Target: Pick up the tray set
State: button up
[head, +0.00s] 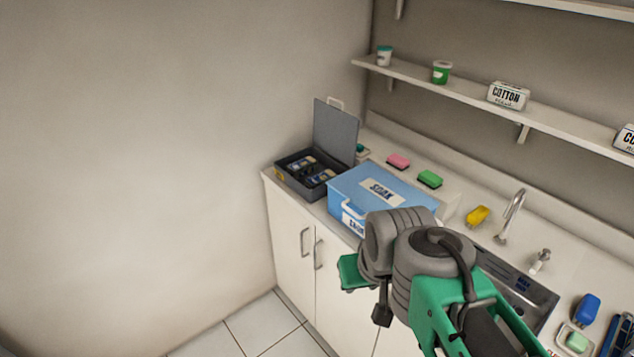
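I cannot pick out a thing that is clearly the tray set. An open dark grey case (290,182) with its lid up holds several dark items and stands at the counter's far left end. A small pale tray (562,341) with a green block in it is at the lower right, beside dark blue items (614,338) cut off by the picture edge. My green and grey arm reaches in from the lower right, over the counter front. No gripper fingers can be made out, and nothing shows as held.
A blue lidded box (410,194) marked SOAK stands right of the case. A sink (520,290) with a tap (511,217) is partly behind my arm. A shelf (460,92) hangs above. Floor at left is clear.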

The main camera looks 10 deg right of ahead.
aim_at(316, 180)
jog(key=u, duration=0.5)
jog(key=i, duration=0.75)
jog(key=u, duration=0.85)
jog(key=i, duration=1.45)
jog(key=z, duration=0.15)
